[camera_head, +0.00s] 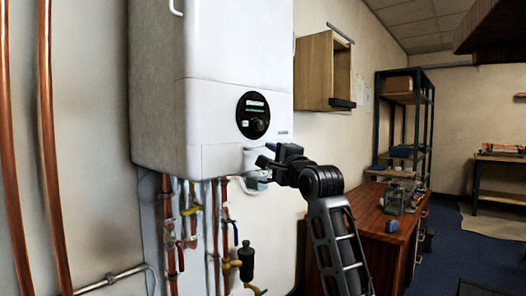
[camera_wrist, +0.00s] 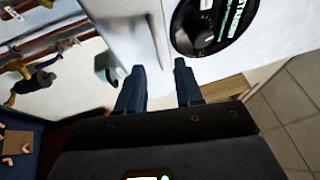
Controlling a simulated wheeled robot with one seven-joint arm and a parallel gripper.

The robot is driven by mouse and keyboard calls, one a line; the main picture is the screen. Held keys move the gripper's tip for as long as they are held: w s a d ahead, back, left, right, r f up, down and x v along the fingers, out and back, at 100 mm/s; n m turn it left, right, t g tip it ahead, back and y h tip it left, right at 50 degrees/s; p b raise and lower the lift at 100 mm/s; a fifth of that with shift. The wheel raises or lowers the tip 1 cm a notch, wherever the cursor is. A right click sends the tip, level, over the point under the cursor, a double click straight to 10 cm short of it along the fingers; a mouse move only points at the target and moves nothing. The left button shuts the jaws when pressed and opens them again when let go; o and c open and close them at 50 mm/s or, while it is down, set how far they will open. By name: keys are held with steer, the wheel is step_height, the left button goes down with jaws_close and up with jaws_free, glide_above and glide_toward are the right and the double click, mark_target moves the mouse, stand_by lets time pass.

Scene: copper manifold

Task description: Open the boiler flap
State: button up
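The white boiler (camera_head: 235,45) hangs on the wall in the head view. Its lower front panel (camera_head: 215,115), below a horizontal seam, carries a round black dial (camera_head: 257,115); I cannot tell the flap's exact outline. The panel looks closed. My gripper (camera_head: 266,163) is at the boiler's lower front edge, below the dial. In the wrist view, my gripper's two dark fingers (camera_wrist: 159,68) are apart, with white boiler surface beyond and between them. The dial (camera_wrist: 208,25) is just above the right finger. I cannot tell whether the fingers touch the boiler.
Copper pipes and valves (camera_head: 190,220) hang below the boiler. A small grey-teal box-like part (camera_wrist: 107,66) is left of the fingers. A wooden wall cabinet (camera_head: 315,70) and a red-brown workbench (camera_head: 370,210) are to the right. Open blue floor (camera_head: 455,245) lies beyond.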

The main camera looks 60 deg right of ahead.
steer(key=x, duration=0.5)
steer(key=shift+w+d, duration=0.2)
steer(key=shift+w, duration=0.05)
steer(key=shift+c, duration=0.2)
jaws_close()
stand_by(1.1)
